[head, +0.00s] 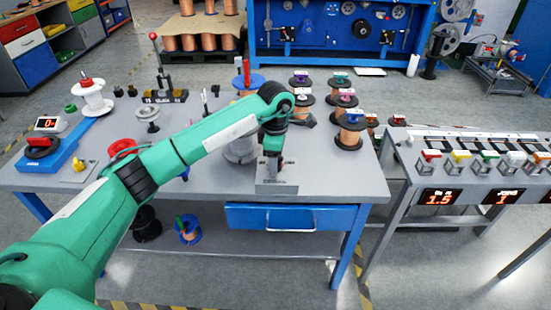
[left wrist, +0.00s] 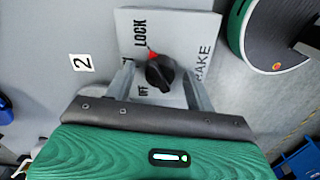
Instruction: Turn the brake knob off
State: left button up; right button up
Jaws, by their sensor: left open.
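The brake knob (left wrist: 160,73) is a round black knob on a light grey plate (left wrist: 185,28) marked LOCK, BRAKE and a partly hidden word ending in FF. A red mark on the knob's edge points toward LOCK. My left gripper (left wrist: 158,82) is open, with one finger on each side of the knob. I cannot tell whether either finger touches it. In the head view, my left gripper (head: 272,160) points down over the grey brake plate (head: 277,188) at the table's front edge; the knob is hidden there. My right gripper is not in view.
Several copper spools (head: 349,130) stand right of my arm on the grey table (head: 215,185). A red ring-shaped part (head: 122,147) and a white spool (head: 92,98) are at left. A bench with coloured switches (head: 485,160) stands at right.

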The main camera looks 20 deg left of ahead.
pick_arm(q)
jog(key=c, duration=1)
jog(key=shift+o, duration=0.2)
